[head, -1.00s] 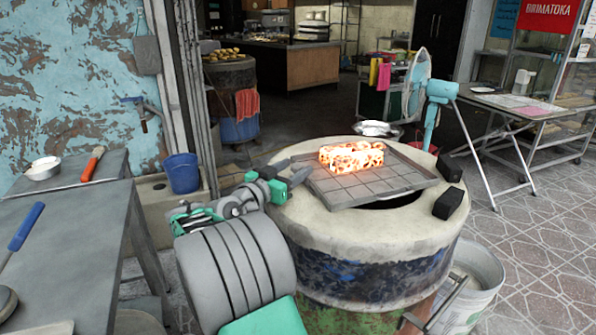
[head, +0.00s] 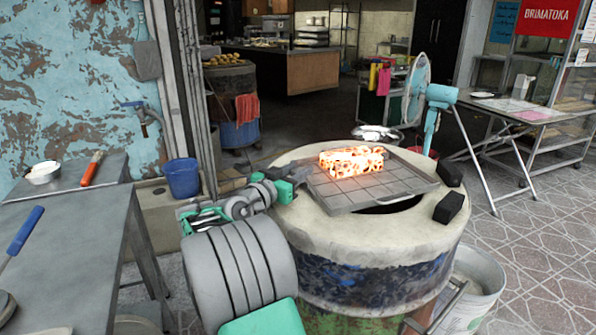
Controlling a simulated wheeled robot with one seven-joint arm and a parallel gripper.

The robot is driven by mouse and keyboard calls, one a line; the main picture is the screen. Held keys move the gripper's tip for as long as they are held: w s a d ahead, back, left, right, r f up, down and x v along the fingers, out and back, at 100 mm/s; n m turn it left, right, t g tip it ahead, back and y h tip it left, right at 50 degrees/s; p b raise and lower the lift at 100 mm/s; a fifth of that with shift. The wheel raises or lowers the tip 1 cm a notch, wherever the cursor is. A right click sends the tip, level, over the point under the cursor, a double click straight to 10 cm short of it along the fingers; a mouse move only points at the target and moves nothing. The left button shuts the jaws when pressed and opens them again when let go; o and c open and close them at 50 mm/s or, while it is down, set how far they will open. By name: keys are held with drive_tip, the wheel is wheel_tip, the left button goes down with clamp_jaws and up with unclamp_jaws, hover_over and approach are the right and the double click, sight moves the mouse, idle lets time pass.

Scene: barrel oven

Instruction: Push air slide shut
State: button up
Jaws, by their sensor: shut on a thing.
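The barrel oven (head: 300,237) stands in the middle, with a pale rim and a dark blue, worn wall. A square metal tray (head: 372,190) with a grid lies on its top, partly over the dark opening, and carries glowing coals (head: 352,160). My gripper (head: 303,173) is at the tray's left edge, shut on it as far as I can see; its fingertips are small and partly hidden. A metal bar (head: 440,308) juts from the oven's lower right side. I cannot tell whether this bar belongs to the air slide; no other slide is clear.
Two black blocks (head: 449,207) sit on the rim at right. A metal bucket (head: 482,280) stands close against the oven's right side. A grey table (head: 75,250) is at left, with a blue bucket (head: 182,177) behind it. Tiled floor is free at right.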

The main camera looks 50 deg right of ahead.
clamp_jaws()
idle(0.7)
